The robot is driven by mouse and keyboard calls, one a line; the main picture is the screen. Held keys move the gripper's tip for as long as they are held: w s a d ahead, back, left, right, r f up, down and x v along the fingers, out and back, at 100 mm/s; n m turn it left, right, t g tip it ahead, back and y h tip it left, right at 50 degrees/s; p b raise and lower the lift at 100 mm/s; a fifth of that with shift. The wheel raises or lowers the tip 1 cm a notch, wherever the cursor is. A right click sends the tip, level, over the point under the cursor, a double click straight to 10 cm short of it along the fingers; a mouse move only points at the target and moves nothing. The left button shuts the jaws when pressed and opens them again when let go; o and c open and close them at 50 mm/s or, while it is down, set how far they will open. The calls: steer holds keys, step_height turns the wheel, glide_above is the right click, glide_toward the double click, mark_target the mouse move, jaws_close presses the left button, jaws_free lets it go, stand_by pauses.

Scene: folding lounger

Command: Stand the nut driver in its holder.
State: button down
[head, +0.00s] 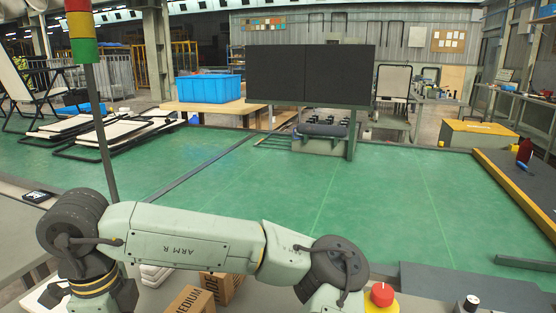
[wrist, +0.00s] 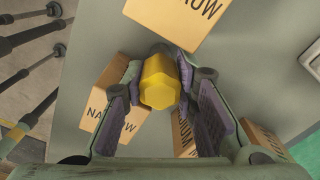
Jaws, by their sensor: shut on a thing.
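My gripper (wrist: 160,70) shows in the wrist view, its two purple-padded fingers shut on a yellow hexagonal handle (wrist: 158,92), which I take to be the nut driver. The handle's end faces the camera. A dark part shows just behind it; the rest of the tool is hidden behind the handle. I cannot make out a holder for certain in either view. In the head view my gripper is out of the picture, below the lower edge.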

steer(key=shift+r, duration=0.15)
steer(key=shift+r+p, duration=1.35)
steer(key=shift+r, duration=1.05)
